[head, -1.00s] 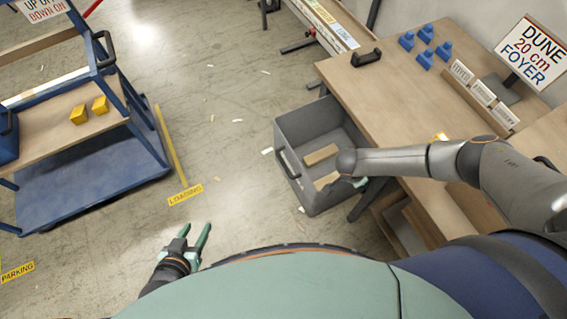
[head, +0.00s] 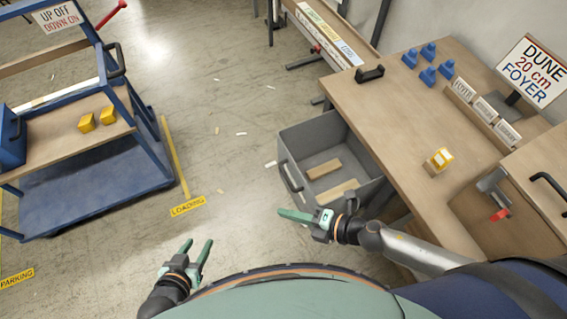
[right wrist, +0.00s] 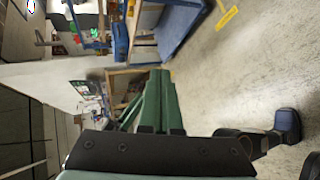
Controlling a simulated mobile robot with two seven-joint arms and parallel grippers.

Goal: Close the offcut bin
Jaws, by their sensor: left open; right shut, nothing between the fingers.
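The offcut bin (head: 308,142) is a grey open drawer pulled out from under the wooden workbench (head: 400,120). Two pale wood offcuts (head: 323,168) lie in it. Its dark handle (head: 290,177) is on the front face, at the left. My right gripper (head: 280,212) is shut and empty, just below the bin's near front corner in the picture and apart from the handle. Its green fingers (right wrist: 157,100) are together in the right wrist view, where the bin cannot be made out. My left gripper (head: 198,246) is open and empty over the floor, lower left of the bin.
Blue blocks (head: 428,52), a yellow-and-white block (head: 440,158) and a sign (head: 533,70) stand on the bench. A blue cart (head: 90,195) with yellow blocks stands at the left. Open floor with small scraps lies between cart and bin.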

